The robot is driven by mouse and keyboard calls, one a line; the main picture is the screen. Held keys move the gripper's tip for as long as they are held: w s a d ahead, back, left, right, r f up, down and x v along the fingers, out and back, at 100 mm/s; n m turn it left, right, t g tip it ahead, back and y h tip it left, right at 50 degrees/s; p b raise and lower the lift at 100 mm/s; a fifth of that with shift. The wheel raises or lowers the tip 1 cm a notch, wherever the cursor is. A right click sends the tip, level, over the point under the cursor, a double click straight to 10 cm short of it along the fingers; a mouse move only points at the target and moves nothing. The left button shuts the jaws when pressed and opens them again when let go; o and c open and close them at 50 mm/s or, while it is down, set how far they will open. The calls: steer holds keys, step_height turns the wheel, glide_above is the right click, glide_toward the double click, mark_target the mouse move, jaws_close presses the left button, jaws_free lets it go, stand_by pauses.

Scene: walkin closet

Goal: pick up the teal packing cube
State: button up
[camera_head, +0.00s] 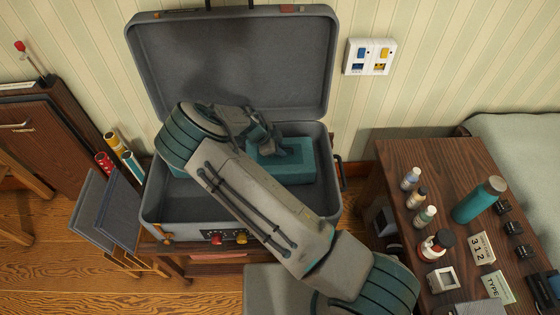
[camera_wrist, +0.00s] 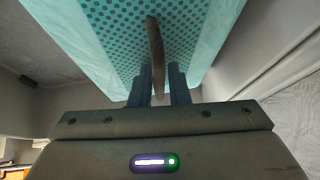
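The teal packing cube (camera_head: 298,172) lies inside the open grey suitcase (camera_head: 183,222), toward its right side. My arm reaches over the suitcase, and my gripper (camera_head: 272,146) is at the cube's top. In the wrist view the cube (camera_wrist: 215,35) fills the upper middle, with a dotted mesh panel and a brown loop handle (camera_wrist: 154,42). The fingertips' contact is partly hidden. I cannot tell whether the cube is clear of the suitcase floor.
The suitcase's raised lid (camera_head: 235,65) stands behind my gripper. A dark wooden table (camera_head: 395,160) with several bottles, including a teal flask (camera_head: 478,200), stands at the right. Blue-grey folded panels (camera_head: 105,210) and rolled tubes (camera_head: 118,145) stand left of the suitcase.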

jaws_close()
steer(key=shift+r, duration=0.1)
stand_by(1.2)
